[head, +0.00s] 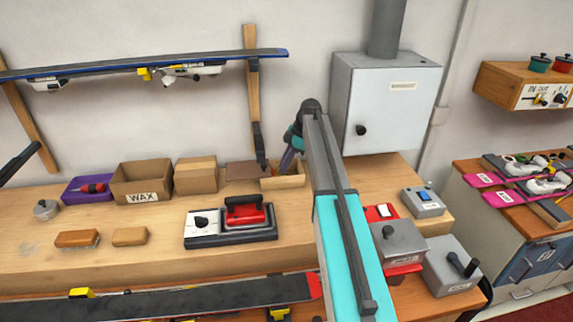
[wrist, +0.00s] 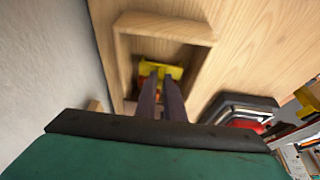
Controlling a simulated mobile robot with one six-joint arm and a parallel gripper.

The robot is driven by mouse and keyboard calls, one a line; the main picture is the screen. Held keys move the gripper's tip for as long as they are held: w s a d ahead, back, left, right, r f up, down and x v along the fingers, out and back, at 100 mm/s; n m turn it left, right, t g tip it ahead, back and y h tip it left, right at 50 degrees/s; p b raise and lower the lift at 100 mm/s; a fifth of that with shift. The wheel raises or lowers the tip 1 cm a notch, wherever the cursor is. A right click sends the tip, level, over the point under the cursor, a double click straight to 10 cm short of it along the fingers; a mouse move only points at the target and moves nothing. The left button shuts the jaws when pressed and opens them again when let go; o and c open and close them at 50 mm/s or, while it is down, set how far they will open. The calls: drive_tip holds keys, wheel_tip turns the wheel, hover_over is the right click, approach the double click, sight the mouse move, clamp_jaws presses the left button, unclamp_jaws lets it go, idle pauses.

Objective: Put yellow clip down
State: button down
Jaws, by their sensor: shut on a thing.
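My gripper (wrist: 161,82) is shut on the yellow clip (wrist: 176,72) in the wrist view, with the clip between the fingertips. The clip shows against the inside of a small wooden tray (wrist: 165,24); whether it touches the tray's floor I cannot tell. In the head view the same tray (head: 295,181) stands at the back of the bench, near the wall. There my gripper (head: 281,171) points down at the tray, and the clip is too small or hidden to make out.
A red iron (head: 245,212) on a grey base stands in front of the tray. Cardboard boxes (head: 195,176), a WAX box (head: 141,183) and a purple tray (head: 76,197) stand to its left. A grey wall cabinet (head: 384,100) is close on the right. A ski (head: 110,66) hangs above.

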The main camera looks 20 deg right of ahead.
drive_tip(key=shift+f, duration=0.1)
drive_tip(key=c, duration=1.9)
unclamp_jaws()
drive_tip(key=shift+o, duration=0.2)
drive_tip(key=shift+r, duration=0.2)
drive_tip(key=b+v, duration=0.2)
drive_tip(key=v, duration=0.5)
drive_tip(key=shift+r+b, duration=0.15)
drive_tip(key=shift+b, duration=0.2)
